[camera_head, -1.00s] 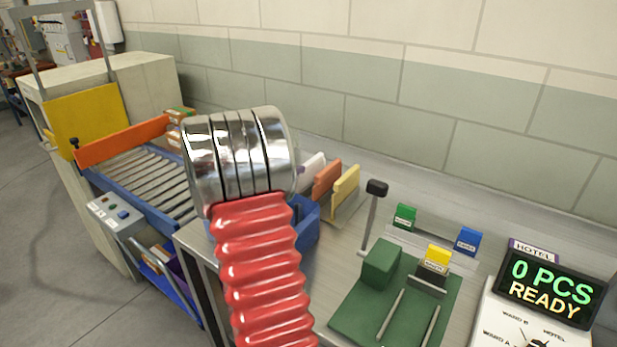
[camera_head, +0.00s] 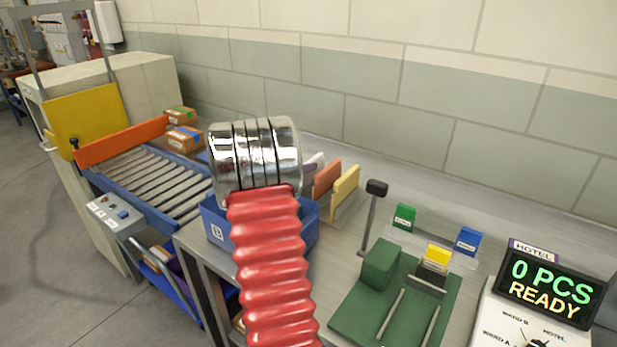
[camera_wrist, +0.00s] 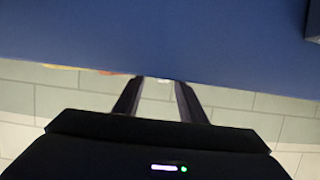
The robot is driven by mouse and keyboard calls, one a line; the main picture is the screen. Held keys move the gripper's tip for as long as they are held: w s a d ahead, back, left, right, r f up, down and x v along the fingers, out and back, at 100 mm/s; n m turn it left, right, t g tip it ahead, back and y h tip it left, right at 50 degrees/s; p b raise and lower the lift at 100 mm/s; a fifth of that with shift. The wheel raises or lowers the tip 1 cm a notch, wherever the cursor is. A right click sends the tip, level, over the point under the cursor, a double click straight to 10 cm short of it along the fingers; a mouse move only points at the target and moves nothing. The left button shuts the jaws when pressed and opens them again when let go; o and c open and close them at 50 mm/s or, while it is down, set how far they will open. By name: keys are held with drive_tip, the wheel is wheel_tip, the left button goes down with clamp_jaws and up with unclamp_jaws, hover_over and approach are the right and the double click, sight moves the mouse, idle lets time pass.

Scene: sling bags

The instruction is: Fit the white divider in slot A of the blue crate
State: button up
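The blue crate (camera_head: 216,226) stands on the left end of the bench, partly hidden behind my arm. I cannot make out which slot is A. A pale edge, which seems to be the white divider (camera_head: 316,160), shows just right of my arm's metal end, left of the orange divider (camera_head: 326,178); most of it is hidden. In the wrist view my gripper (camera_wrist: 160,88) has its two fingers apart, with wall and a small pale patch between the tips. A large blue surface (camera_wrist: 150,35) lies close beyond them. The head view hides the fingers.
A yellow divider (camera_head: 346,185) stands right of the orange one. A green fixture (camera_head: 385,310) with an upright lever (camera_head: 373,215) and a display (camera_head: 550,288) are further right. A roller conveyor (camera_head: 150,180) with boxes (camera_head: 184,138) is at left.

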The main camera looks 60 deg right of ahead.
sight(307, 162)
drive_tip(key=shift+x, duration=2.25)
drive_tip(key=shift+w+r, duration=0.1)
drive_tip(key=shift+w, duration=0.05)
drive_tip(key=shift+c, duration=0.7)
clamp_jaws()
